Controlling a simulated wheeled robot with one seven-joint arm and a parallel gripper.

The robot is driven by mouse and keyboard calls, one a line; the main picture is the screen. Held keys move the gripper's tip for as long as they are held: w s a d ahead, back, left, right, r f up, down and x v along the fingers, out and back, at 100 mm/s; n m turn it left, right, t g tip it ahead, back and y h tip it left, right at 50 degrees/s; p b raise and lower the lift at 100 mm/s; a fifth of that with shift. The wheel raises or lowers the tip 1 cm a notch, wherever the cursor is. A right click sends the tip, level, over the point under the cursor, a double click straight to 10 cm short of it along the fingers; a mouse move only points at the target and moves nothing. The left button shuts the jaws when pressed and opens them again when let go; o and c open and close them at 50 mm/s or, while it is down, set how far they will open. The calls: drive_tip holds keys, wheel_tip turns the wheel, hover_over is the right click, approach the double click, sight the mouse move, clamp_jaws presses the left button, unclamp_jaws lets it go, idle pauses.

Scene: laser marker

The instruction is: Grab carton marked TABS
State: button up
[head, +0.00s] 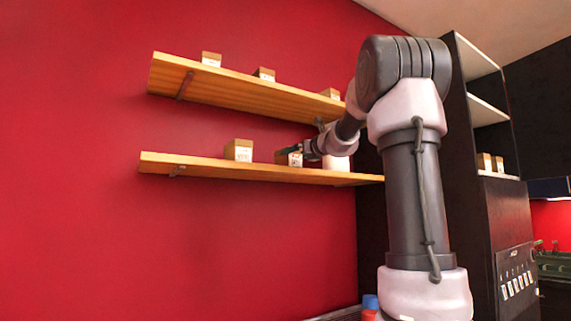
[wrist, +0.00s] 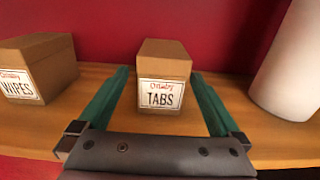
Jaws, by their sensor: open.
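The carton marked TABS (wrist: 163,72) is a small brown box with a white label, upright on the lower wooden shelf (wrist: 270,150). In the wrist view it stands between the two green fingers of my gripper (wrist: 161,88), which are open, one on each side with a gap to the carton. In the head view my gripper (head: 293,150) reaches along the lower shelf (head: 220,168), at the TABS carton (head: 296,159), which it partly hides.
A carton marked WIPES (wrist: 38,68) stands to the left, and a white cylinder (wrist: 290,65) to the right. The red wall (wrist: 215,30) is behind. An upper shelf (head: 230,88) with small cartons (head: 264,74) runs above. A dark cabinet (head: 480,200) stands at the right.

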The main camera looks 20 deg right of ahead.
drive_tip(key=w, duration=0.3)
drive_tip(key=shift+a, duration=0.35)
drive_tip(key=w, duration=0.5)
drive_tip(key=shift+a+r, duration=0.1)
drive_tip(key=shift+a, duration=0.15)
drive_tip(key=c, duration=1.5)
